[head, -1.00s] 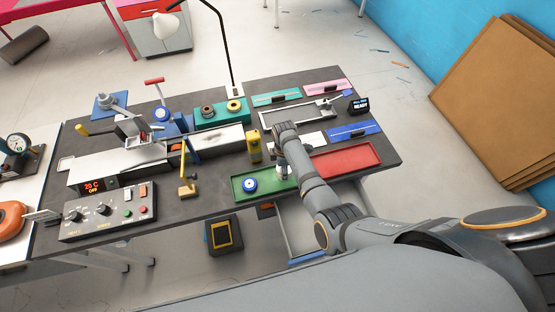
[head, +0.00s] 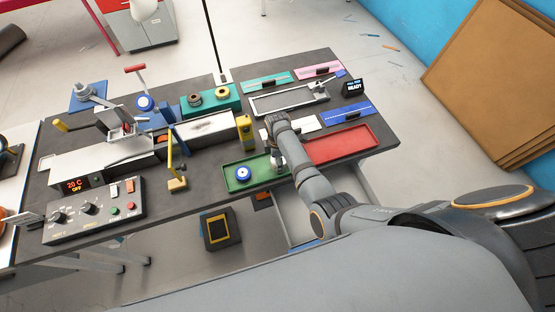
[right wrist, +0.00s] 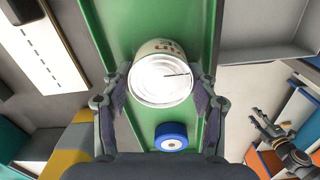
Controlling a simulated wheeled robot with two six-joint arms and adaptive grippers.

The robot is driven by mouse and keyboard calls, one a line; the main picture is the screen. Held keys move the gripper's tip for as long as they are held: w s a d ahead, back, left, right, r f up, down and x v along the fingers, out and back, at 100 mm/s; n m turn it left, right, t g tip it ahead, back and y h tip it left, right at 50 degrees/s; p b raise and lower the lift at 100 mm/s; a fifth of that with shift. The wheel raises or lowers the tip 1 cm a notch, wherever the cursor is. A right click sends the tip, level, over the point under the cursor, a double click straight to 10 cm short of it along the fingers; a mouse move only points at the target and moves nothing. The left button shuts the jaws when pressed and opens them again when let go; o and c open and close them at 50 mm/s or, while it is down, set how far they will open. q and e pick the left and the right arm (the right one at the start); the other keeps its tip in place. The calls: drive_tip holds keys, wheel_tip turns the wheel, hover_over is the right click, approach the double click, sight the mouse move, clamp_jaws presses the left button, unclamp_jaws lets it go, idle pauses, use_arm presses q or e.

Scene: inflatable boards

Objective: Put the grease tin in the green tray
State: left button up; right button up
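The grease tin (right wrist: 163,78), a pale can with red lettering and a silvery end, is between the fingers of my right gripper (right wrist: 160,95) in the right wrist view. Both pads appear to press against its sides. The green tray (right wrist: 108,22) lies directly beneath; whether the tin touches its floor cannot be told. In the head view my right gripper (head: 277,158) is over the right end of the green tray (head: 232,184), with the tin mostly hidden.
A blue roll (right wrist: 171,136) with a white centre lies in the green tray, close to the tin; it also shows in the head view (head: 243,175). A red tray (head: 345,141) adjoins on the right. A yellow-handled clamp (head: 176,178) and a yellow block (head: 245,133) stand nearby.

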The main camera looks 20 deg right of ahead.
drive_tip(key=shift+o, duration=1.3)
drive_tip(key=shift+w, duration=0.1)
drive_tip(key=shift+r+p, duration=0.3)
drive_tip(key=shift+r, duration=0.1)
wheel_tip(320, 180, up, 5)
drive_tip(key=p, duration=0.5)
drive_tip(key=shift+r, duration=0.15)
use_arm(q)
wheel_tip(320, 180, up, 6)
drive_tip(key=shift+a+f, duration=0.15)
drive_tip(key=shift+f, duration=0.1)
use_arm(e)
wheel_tip(320, 180, up, 6)
use_arm(q)
drive_tip(key=shift+s, duration=0.1)
use_arm(e)
drive_tip(key=shift+r, duration=0.15)
